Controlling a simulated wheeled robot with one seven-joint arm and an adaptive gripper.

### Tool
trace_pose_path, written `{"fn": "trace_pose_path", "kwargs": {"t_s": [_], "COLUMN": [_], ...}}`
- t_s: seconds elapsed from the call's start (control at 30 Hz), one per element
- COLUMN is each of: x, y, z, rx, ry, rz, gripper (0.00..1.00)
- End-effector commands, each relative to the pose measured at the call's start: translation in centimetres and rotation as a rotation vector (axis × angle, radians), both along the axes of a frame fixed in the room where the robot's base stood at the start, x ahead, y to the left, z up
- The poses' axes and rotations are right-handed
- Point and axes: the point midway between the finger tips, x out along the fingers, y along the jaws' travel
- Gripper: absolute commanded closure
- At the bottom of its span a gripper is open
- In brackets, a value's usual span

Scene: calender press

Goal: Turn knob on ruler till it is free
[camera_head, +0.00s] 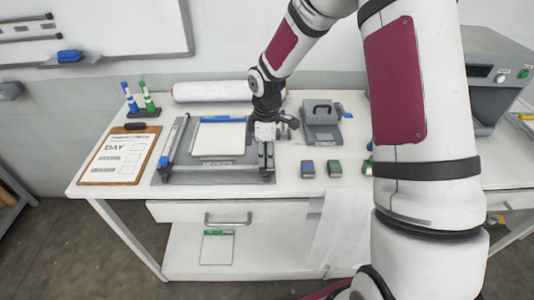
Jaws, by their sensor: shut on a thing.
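The ruler device is a flat grey frame (168,150) on the white table, with a bar along its front edge (215,171) and a blue part (193,160) at its front left. A pale sheet or pad (220,138) lies inside it. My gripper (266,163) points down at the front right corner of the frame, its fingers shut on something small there. I take this to be the knob, but the fingers hide it, so its shape and how far it is turned cannot be seen.
A clipboard (120,158) lies left of the frame, with blue and green markers (140,100) behind it. A white roll (214,90) lies at the back. A grey device (321,118) and two small blocks (308,168) stand to the right. My arm covers the table's right part.

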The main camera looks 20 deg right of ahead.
Motion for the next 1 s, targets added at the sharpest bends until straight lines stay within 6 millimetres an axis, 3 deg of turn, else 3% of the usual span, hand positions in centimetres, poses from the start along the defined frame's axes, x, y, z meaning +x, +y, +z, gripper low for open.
{"fn": "trace_pose_path", "kwargs": {"t_s": [0.3, 0.83, 0.87, 0.93, 1.0], "x": [0.02, 0.02, 0.02, 0.01, 0.01], "y": [0.04, 0.04, 0.04, 0.03, 0.02], "z": [0.03, 0.01, 0.01, 0.01, 0.01], "rx": [0.001, 0.0, 0.0, 0.0, 0.0], "ry": [0.0, 0.0, 0.0, 0.0, 0.0], "rz": [0.111, 0.131, 0.132, 0.131, 0.131], "gripper": [1.0, 1.0, 0.66, 0.52, 0.52]}}
